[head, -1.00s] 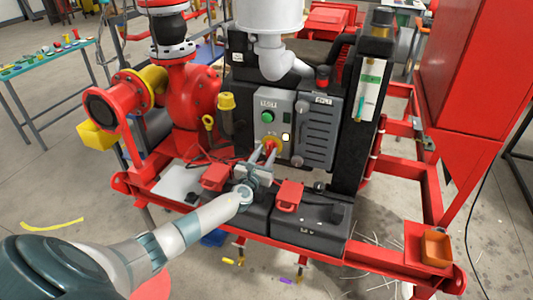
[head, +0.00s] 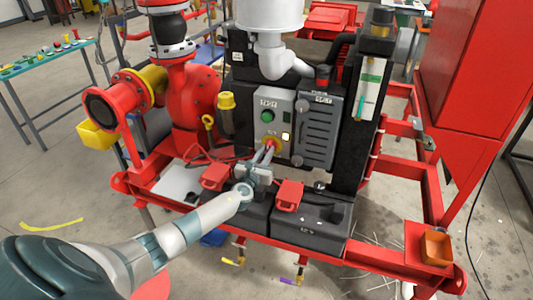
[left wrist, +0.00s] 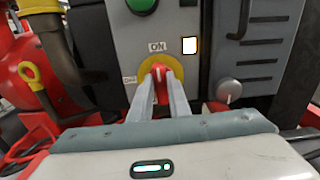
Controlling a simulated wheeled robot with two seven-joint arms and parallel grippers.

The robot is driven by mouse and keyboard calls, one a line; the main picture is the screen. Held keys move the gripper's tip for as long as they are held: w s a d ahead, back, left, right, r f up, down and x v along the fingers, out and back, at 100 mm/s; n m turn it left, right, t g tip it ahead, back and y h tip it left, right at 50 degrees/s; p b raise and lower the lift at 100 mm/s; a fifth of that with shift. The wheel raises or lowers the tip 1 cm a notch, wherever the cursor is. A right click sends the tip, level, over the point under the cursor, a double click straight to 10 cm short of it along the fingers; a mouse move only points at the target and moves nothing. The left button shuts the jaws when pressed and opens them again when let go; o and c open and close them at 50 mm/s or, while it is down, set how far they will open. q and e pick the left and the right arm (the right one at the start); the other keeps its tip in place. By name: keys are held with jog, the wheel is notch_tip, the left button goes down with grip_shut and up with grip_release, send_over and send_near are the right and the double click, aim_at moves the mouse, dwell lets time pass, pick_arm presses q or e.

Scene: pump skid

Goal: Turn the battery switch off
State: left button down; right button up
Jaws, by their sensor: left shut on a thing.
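The battery switch (head: 271,142) is a red handle on a yellow round plate, low on the grey control panel. In the left wrist view the red handle (left wrist: 159,78) stands about upright, under the label "ON"; a small label that seems to read "OFF" sits to its left. My left gripper (head: 267,152) reaches in from the front left. Its two fingers are shut on the handle, one on each side, and hide part of it. My right gripper is not in view.
A green button (head: 267,116) and a lit square indicator (head: 285,136) are above the switch. Black battery boxes (head: 309,228) with red caps (head: 288,196) stand below, in front of the panel. A red skid frame (head: 390,268) surrounds them.

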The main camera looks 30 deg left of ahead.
pick_arm(q)
jog(key=n+b, duration=0.1)
jog(key=n, duration=0.1)
jog(key=n+b, duration=0.2)
jog(key=shift+a+f, duration=0.15)
jog(key=shift+f, duration=0.05)
jog(key=n+b, duration=0.1)
jog(key=n, duration=0.3)
jog(key=n+b, duration=0.2)
jog(key=n, duration=0.3)
jog(key=n+b, duration=0.1)
jog(key=n, duration=0.3)
jog(key=shift+s+a+f, duration=0.1)
jog(key=shift+a+f, duration=0.25)
jog(key=shift+n, duration=0.4)
jog(key=c, duration=1.7)
grip_release()
jog(key=shift+o, duration=0.2)
jog(key=shift+s, duration=0.1)
